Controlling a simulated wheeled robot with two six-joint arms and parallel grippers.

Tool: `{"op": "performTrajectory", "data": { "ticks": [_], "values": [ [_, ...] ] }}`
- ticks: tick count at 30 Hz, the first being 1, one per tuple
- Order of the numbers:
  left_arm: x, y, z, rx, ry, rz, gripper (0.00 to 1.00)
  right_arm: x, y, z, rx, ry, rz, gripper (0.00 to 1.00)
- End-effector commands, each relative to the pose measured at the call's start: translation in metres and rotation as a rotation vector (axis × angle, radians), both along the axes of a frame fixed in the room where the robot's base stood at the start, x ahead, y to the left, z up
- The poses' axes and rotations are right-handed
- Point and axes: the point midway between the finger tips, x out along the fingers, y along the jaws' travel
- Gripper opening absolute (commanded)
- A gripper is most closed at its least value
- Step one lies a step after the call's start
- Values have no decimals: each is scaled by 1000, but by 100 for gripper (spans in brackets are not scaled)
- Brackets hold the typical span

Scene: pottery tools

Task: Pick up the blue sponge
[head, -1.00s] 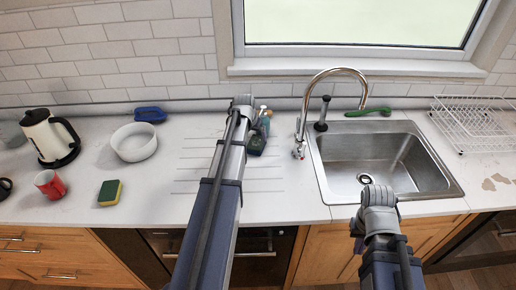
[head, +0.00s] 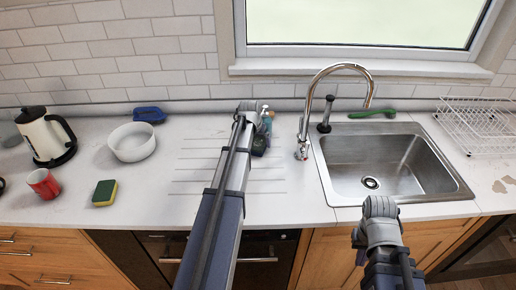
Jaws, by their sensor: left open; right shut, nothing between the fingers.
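A blue object (head: 149,115), possibly the sponge, lies at the back left of the counter near the tiled wall; it has a handle-like shape. A green and yellow sponge (head: 105,193) lies flat near the front left of the counter. My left gripper (head: 248,106) is open over the back middle of the counter, well to the right of the blue object; its fingers are hard to make out. My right gripper (head: 380,206) is shut and empty at the front edge of the sink, far from both.
A white bowl (head: 132,142), a kettle (head: 47,138) and a red mug (head: 44,183) stand at the left. Bottles (head: 266,120) stand beside my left gripper. A tap (head: 309,110) rises by the sink (head: 375,165), with a dish rack (head: 478,122) at the right.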

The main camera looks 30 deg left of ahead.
Motion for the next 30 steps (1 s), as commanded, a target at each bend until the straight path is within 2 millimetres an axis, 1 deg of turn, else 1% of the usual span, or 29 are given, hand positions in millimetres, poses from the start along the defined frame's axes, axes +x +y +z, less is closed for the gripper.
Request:
{"op": "performTrajectory", "data": {
  "ticks": [24, 30],
  "values": [
    [0, 0, -5, 0, 0, 0, 100, 0, 0, -5, 0, 0, 0, 0],
    [0, 0, -5, 0, 0, 0, 78, 0, 0, -5, 0, 0, 0, 0]
  ]
}}
